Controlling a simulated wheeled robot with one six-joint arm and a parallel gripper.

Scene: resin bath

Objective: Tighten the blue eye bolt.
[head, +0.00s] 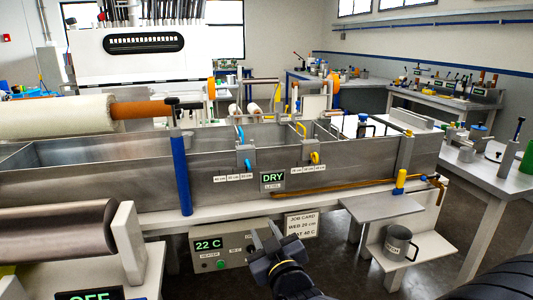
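A metal bracket on the front wall of the long steel resin bath (110,188) carries small blue parts. A blue ring-like piece (248,165) sits low on its front, and a blue curved piece (240,133) stands at the rim above it. I take these for the blue eye bolt, but they are too small to tell how tight it is. A similar bracket to the right has a yellow ring-like piece (315,157). My gripper (265,233) is low in front of the bath, below and apart from the blue parts. Its fingers look spread and empty.
A DRY level display (272,180) is between the brackets. A tall blue post (182,170) stands left of them. Below are a heater box (222,245) reading 22 C and a job card (302,224). A grey jug (397,243) stands on a low shelf at right.

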